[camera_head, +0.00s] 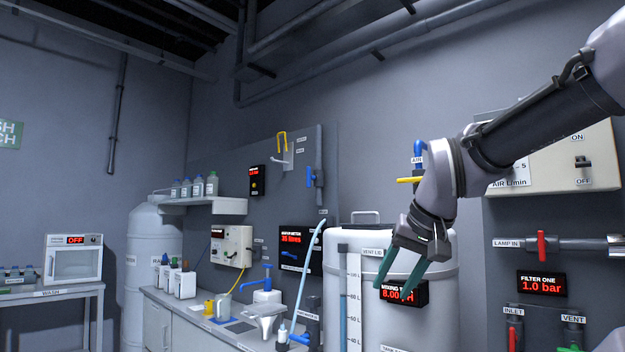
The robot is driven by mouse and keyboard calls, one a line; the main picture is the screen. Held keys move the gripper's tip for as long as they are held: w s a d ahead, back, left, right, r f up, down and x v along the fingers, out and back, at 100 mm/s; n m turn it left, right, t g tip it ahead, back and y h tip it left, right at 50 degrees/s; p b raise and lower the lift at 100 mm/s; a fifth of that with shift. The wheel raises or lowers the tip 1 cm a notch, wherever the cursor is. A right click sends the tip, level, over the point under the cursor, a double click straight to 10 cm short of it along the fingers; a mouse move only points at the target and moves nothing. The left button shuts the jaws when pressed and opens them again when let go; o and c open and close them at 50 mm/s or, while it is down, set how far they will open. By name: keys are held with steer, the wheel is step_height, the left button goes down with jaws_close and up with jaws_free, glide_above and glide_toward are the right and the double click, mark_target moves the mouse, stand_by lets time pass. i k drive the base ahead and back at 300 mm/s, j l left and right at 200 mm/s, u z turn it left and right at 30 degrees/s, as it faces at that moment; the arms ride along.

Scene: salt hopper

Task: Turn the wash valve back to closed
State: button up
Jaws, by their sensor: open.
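No label that I can read marks the wash valve, so I cannot tell which valve it is. A blue valve handle (311,179) sits on a pipe on the grey back panel, left of the white tank. A yellow lever (409,180) is on the blue air pipe behind my arm. A red handle (541,247) stands upright on the lamp-in pipe at the right. My gripper (391,290) is open and empty, its two dark green fingers pointing down in front of the white mixing tank (350,245) and partly covering its display. It appears apart from every valve.
The counter (200,318) at the left holds bottles, jugs and a funnel (266,320). A light blue hose (305,275) rises beside the tank. Inlet (515,330) and vent (573,332) valves are low right.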

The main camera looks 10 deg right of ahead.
mark_target(310, 177)
steer(key=i+j+z, duration=0.1)
steer(key=i+j, duration=0.2)
steer(key=i, duration=0.2)
steer(key=i+j+z, duration=0.15)
steer(key=i+j, duration=0.2)
steer(key=i, duration=0.15)
